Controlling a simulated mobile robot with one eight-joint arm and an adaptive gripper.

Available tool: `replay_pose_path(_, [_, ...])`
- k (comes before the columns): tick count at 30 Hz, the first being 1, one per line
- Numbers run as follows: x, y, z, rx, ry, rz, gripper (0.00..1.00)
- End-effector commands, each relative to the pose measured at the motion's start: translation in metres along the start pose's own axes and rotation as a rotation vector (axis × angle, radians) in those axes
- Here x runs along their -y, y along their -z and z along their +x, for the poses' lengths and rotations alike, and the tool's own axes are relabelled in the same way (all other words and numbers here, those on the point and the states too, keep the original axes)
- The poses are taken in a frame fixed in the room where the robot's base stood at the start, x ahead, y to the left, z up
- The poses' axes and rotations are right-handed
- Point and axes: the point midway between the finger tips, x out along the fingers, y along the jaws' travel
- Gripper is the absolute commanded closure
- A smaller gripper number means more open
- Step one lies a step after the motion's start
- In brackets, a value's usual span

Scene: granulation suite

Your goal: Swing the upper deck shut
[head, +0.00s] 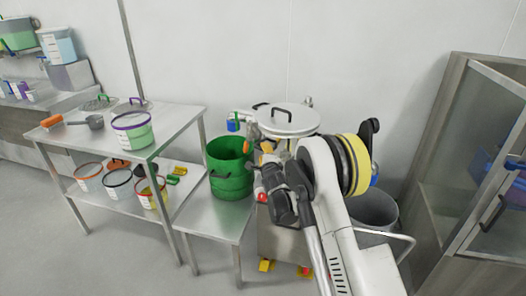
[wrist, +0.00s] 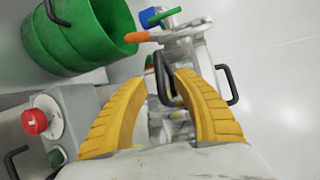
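A round pale deck (head: 288,122) with a black handle on top shows behind my arm in the head view. I take it to be the upper deck; its hinge and the gap below it are hidden. My gripper is largely hidden by my arm in the head view. In the wrist view my gripper (wrist: 162,77) has its two yellow fingers apart. A black bar handle (wrist: 161,82) shows between the fingertips, and I see no finger touching it. A second black handle (wrist: 233,85) is right of the right finger.
A green bucket (head: 230,172) stands on a low steel table left of the machine. A red button (wrist: 35,121) is left of my fingers. A grey bin (head: 373,208) and a glazed cabinet (head: 470,165) are on the right. Open floor (head: 130,265) lies front left.

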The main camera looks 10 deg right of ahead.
Motion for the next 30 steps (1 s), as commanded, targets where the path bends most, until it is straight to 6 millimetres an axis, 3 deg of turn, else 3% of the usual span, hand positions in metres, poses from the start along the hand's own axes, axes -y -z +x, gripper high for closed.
replay_pose_path(6, [0.0, 0.0, -0.051, 0.0, 0.0, 0.0, 0.66])
replay_pose_path(12, [0.0, 0.0, -0.085, 0.0, 0.0, -0.001, 0.66])
replay_pose_path(16, [0.0, 0.0, -0.095, 0.0, 0.0, -0.001, 0.66])
replay_pose_path(24, [0.0, 0.0, -0.097, 0.0, 0.0, -0.001, 0.66])
replay_pose_path(25, [0.0, 0.0, -0.097, -0.001, 0.0, -0.001, 0.7])
replay_pose_path(28, [0.009, -0.001, -0.098, 0.002, 0.011, -0.017, 1.0])
replay_pose_path(30, [0.029, -0.005, -0.104, 0.01, 0.037, -0.055, 1.0])
